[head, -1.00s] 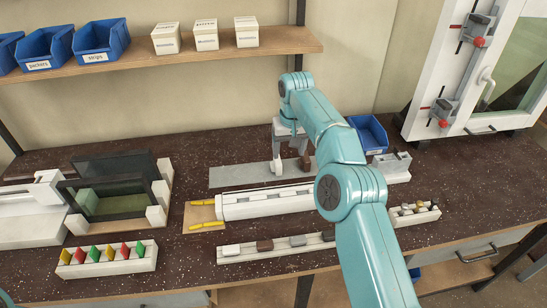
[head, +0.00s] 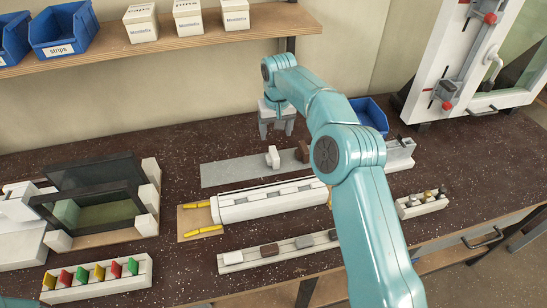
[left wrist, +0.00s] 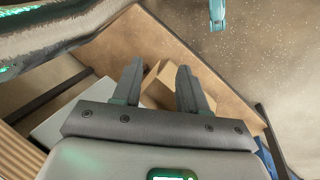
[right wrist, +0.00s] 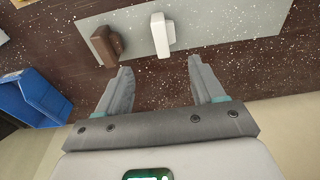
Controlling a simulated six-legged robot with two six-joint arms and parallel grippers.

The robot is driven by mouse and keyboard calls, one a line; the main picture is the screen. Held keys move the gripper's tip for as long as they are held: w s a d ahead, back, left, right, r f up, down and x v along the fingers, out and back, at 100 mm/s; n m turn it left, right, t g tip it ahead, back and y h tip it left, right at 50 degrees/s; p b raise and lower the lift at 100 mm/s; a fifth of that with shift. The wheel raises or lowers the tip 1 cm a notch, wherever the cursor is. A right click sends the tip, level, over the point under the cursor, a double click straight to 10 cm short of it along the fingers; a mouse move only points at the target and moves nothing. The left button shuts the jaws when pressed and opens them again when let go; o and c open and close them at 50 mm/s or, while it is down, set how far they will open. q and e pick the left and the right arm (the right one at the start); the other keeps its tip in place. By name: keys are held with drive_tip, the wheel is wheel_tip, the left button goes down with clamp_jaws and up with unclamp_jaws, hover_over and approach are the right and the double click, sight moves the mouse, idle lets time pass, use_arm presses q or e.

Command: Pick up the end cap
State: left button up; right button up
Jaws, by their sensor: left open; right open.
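A small white upright piece (head: 273,157) and a brown one (head: 303,152) stand side by side on a flat grey strip (head: 222,174); I cannot tell which is the end cap. In the right wrist view the white piece (right wrist: 161,36) and the brown piece (right wrist: 106,45) lie just beyond my fingertips. My right gripper (head: 277,130) is open and empty, above and behind the strip; its fingers (right wrist: 160,70) also show in the right wrist view. My left gripper (left wrist: 160,68) is open and empty, away from the bench pieces, and out of the head view.
In front of the strip lies a long white fixture (head: 270,201), then a tray (head: 233,257) of white, brown and grey pieces. A blue bin (head: 372,114) stands right of my right gripper. A black-framed unit (head: 95,208) is at left. Cardboard boxes (left wrist: 160,85) show below my left gripper.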

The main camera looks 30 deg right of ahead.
hover_over(272, 153)
drive_tip(key=f, duration=0.4)
drive_tip(key=shift+w+d+f, duration=0.2)
drive_tip(key=shift+w+d, duration=0.05)
drive_tip(key=shift+d, duration=0.1)
drive_tip(key=shift+a+f, duration=0.1)
drive_tip(key=shift+f, duration=0.2)
drive_tip(key=shift+s, duration=0.35)
drive_tip(key=shift+s+f, duration=0.2)
drive_tip(key=shift+f, duration=0.15)
drive_tip(key=f, duration=0.1)
drive_tip(key=f+p, duration=0.1)
drive_tip(key=f, duration=0.1)
drive_tip(key=w+f, duration=0.1)
drive_tip(key=shift+a+f, duration=0.2)
drive_tip(key=shift+a, duration=0.05)
drive_tip(key=shift+f+p, duration=0.2)
drive_tip(key=shift+p, duration=0.1)
drive_tip(key=shift+s+d+r, duration=0.1)
drive_tip(key=shift+s+r, duration=0.05)
drive_tip(key=shift+s, duration=0.1)
drive_tip(key=shift+w+f, duration=0.2)
drive_tip(key=shift+w, duration=0.05)
drive_tip(key=c, duration=1.1)
use_arm(q)
drive_tip(key=shift+r, duration=0.65)
use_arm(e)
drive_tip(key=shift+s+r, duration=0.15)
